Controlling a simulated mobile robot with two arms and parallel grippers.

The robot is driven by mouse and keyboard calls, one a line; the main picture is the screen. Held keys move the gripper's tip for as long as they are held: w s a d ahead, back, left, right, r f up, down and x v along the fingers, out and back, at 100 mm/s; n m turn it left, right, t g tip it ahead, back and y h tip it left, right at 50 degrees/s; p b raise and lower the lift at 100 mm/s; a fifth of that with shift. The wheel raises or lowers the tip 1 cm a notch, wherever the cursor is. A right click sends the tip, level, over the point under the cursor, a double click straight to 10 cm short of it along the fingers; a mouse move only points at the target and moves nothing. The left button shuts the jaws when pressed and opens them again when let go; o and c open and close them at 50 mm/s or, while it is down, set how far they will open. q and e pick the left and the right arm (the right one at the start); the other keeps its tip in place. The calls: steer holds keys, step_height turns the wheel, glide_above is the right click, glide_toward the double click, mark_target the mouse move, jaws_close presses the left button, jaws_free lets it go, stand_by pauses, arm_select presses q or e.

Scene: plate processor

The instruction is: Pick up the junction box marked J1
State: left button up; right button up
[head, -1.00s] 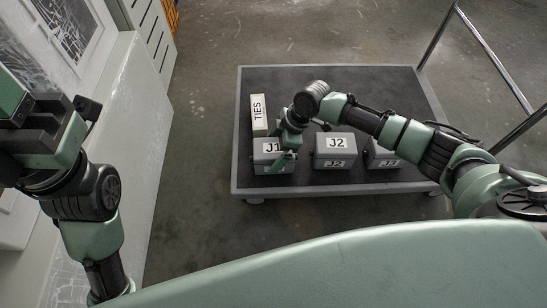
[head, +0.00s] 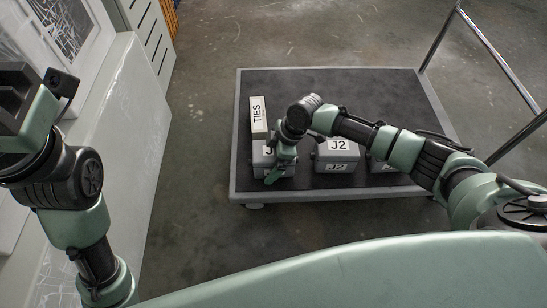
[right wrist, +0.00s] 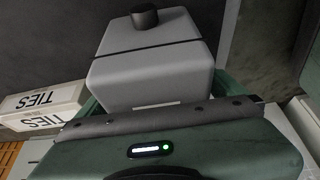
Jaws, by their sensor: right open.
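The grey junction box J1 (head: 263,160) stands on the dark cart at its front left; its label is partly hidden behind my right gripper, so only the "J" shows. My right gripper (head: 280,165) is open, low over the right part of J1. In the right wrist view the grey box (right wrist: 155,70), with a black knob on one end, sits between the green fingers, one at each side. Whether the fingers touch it I cannot tell. My left gripper (head: 30,90) is at the upper left edge, away from the cart; its fingertips are not clear.
Box J2 (head: 338,152) stands just right of J1, and another grey box (head: 382,166) is partly hidden under my right arm. A white TIES box (head: 258,117) lies behind J1. The cart's back (head: 340,82) is bare. A metal handle (head: 487,52) rises at right.

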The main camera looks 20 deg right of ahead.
steer(key=shift+f, duration=0.1)
steer(key=c, duration=1.8)
steer(key=shift+c, duration=1.1)
